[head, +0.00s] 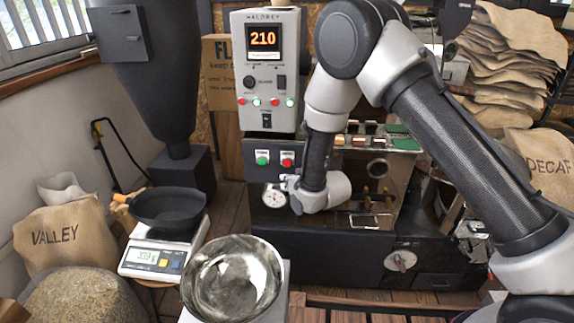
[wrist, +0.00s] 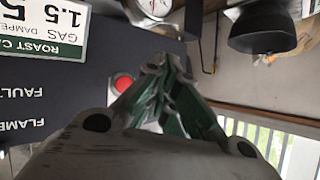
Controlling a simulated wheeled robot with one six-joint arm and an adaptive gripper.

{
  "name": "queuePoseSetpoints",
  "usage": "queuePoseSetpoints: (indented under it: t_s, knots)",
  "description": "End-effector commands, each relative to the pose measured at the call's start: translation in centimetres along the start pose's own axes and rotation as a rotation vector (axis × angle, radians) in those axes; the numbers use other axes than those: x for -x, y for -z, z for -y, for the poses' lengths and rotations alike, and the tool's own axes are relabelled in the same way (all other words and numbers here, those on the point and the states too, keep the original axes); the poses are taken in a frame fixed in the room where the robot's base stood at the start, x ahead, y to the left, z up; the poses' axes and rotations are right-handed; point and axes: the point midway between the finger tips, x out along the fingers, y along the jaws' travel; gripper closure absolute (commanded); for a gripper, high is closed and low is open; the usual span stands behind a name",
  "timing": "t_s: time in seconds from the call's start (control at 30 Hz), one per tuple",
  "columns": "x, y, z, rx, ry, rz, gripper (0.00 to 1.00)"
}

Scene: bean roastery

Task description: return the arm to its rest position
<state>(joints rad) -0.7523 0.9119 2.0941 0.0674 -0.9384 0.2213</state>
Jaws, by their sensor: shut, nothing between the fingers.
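My gripper (wrist: 163,64) is shut and empty in the wrist view, with its grey and green fingers together. A dark panel with a red button (wrist: 122,84) lies behind the fingers, with the lettering upside down. I cannot tell whether the fingertips touch anything. In the head view my arm comes in from the right, bends high up and drops in front of the roaster (head: 320,255). My wrist hangs just right of a round dial gauge (head: 274,196); the gripper itself is mostly hidden there.
The control box (head: 266,80) reads 210 behind my arm. A black pan (head: 168,207) sits on a scale (head: 150,262) at left. A steel bowl (head: 232,280) stands in front. Sacks marked VALLEY (head: 65,237) and DECAF (head: 540,160) flank the roaster.

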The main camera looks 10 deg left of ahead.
Motion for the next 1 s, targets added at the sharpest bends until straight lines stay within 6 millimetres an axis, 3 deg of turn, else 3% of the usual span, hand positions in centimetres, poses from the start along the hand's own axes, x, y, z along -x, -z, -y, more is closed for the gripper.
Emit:
queuePoseSetpoints:
  t_s: [0.53, 0.63, 0.73, 0.83, 0.9, 1.0]
  knots:
    - [0.0, 0.0, 0.0, 0.001, 0.0, -0.001, 1.0]
    - [0.0, -0.7, -0.2, 0.013, -0.007, 0.03, 1.0]
    - [0.3, -3.4, -0.7, 0.031, -0.029, 0.144, 1.0]
    - [2.1, -8.5, -1.9, 0.061, -0.064, 0.349, 1.0]
    - [4.6, -11.6, -2.6, 0.085, -0.088, 0.512, 1.0]
    - [9.6, -12.0, -3.6, 0.103, -0.119, 0.699, 1.0]
